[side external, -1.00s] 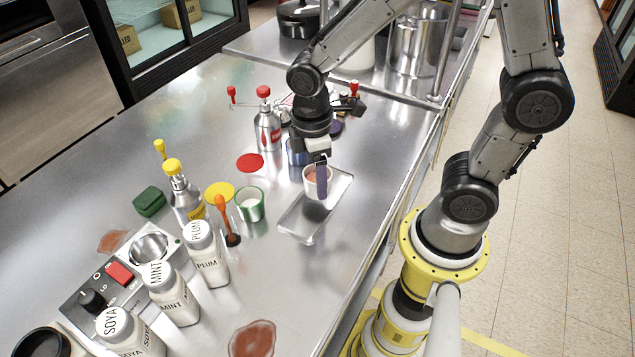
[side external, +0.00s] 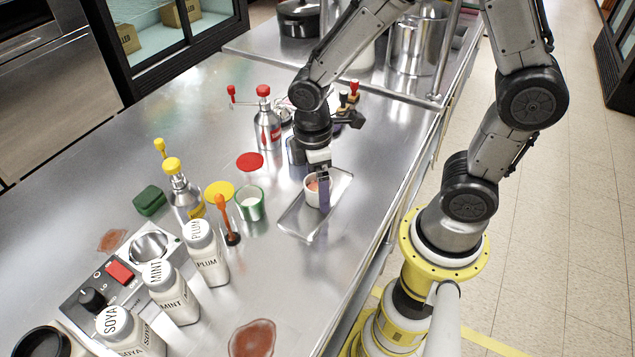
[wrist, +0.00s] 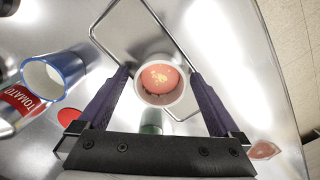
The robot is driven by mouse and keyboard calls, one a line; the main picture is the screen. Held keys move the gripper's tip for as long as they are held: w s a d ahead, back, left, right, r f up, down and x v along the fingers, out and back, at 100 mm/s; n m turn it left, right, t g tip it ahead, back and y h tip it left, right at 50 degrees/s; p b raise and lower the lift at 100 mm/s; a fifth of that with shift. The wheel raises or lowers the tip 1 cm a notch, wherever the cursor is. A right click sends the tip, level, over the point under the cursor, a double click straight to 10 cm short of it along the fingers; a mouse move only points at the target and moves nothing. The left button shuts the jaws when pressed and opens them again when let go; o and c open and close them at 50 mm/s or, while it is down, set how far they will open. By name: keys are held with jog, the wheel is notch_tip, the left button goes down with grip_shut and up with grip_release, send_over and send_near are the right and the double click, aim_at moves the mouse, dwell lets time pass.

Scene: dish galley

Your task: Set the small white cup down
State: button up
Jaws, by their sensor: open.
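The small white cup (side external: 311,190) holds something pinkish-orange and stands on the shallow metal tray (side external: 291,225). In the wrist view the cup (wrist: 141,90) sits between the two purple fingers of my gripper (wrist: 158,88), with its pink contents and yellow bits showing. The fingers are spread, with a narrow space beside the cup on each side. In the side view my gripper (side external: 322,190) is low over the tray, and its near finger hides part of the cup. The tray's wire-like rim (wrist: 112,56) shows behind the cup in the wrist view.
A blue-rimmed cup (wrist: 62,76) and a tomato container (wrist: 18,106) are close to my gripper's left in the wrist view. A green cup (side external: 250,204), an orange-topped tool (side external: 226,217) and spice jars (side external: 206,254) stand left of the tray. Bare counter (side external: 290,290) lies in front.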

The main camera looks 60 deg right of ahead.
notch_tip(320, 180, up, 12)
jog(key=s+d+r+m+t, duration=0.3)
jog(key=s+r+m+t, duration=0.2)
jog(key=s+m, duration=0.4)
jog(key=shift+s+r+t+y, duration=0.15)
jog(key=shift+s+t+y, duration=0.2)
jog(key=shift+t, duration=0.15)
